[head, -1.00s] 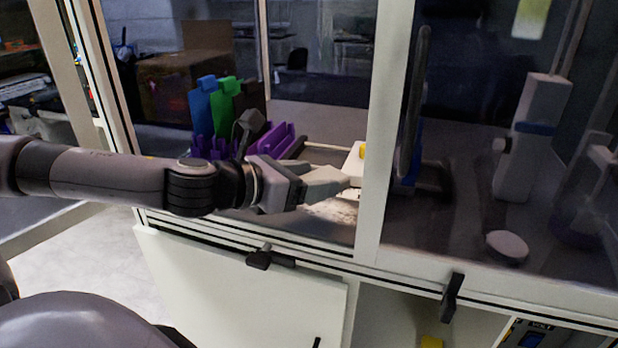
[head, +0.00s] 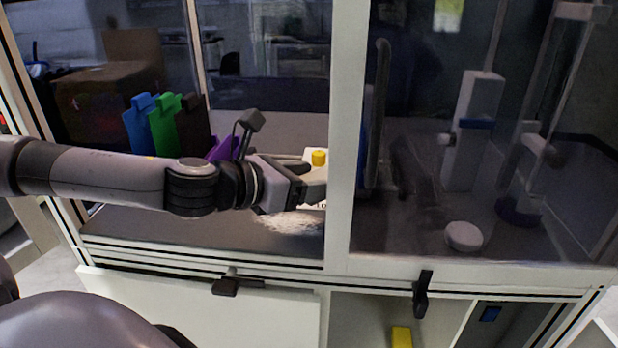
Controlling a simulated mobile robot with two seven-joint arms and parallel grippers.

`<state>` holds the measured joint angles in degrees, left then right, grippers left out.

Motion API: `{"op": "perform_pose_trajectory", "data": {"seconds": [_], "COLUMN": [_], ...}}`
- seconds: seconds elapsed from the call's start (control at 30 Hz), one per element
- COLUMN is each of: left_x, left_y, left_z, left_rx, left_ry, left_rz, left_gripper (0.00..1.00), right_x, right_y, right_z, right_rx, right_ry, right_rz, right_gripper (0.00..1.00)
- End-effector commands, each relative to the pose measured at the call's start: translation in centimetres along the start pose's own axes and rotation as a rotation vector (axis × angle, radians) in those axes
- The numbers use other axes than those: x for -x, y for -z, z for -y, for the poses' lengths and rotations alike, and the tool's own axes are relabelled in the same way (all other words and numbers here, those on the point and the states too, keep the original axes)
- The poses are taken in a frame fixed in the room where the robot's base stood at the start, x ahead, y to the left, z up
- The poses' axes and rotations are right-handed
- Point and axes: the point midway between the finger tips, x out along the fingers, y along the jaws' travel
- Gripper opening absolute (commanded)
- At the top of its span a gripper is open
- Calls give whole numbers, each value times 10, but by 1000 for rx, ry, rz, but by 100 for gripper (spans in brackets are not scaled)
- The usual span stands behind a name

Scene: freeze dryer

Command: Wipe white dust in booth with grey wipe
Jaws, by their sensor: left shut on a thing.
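My left arm reaches in from the left through the open front of the booth. My left gripper (head: 314,186) is shut, just left of the white upright post. It holds the grey wipe, which is hard to tell apart from the fingers here. A patch of white dust (head: 290,222) lies on the dark booth floor (head: 190,228), just below and in front of the gripper. Part of the dust is hidden behind the gripper and wrist. My right gripper is not in view.
A white container with a yellow cap (head: 319,157) stands just behind the gripper. Blue, green and dark upright pieces (head: 165,120) and a purple rack (head: 222,148) stand behind my arm. The white post (head: 345,130) bounds the opening; dark glass covers the right side.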

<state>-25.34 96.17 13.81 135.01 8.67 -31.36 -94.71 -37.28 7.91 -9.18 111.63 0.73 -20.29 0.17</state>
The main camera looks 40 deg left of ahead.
Motion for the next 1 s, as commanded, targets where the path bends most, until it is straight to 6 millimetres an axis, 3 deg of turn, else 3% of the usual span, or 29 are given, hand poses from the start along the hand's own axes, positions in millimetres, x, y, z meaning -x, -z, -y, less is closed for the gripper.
{"op": "perform_pose_trajectory", "data": {"seconds": [0.33,0.8,1.0], "left_x": [-2,-15,-18], "left_y": [6,51,57], "left_z": [0,0,0], "left_rx": [0,1,0], "left_ry": [0,0,0], "left_rz": [0,-1,1], "left_gripper": [39,39,39], "right_x": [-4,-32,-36], "right_y": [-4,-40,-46], "right_z": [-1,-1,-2], "right_rx": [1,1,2], "right_ry": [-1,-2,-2], "right_rz": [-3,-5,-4], "right_gripper": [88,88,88]}}
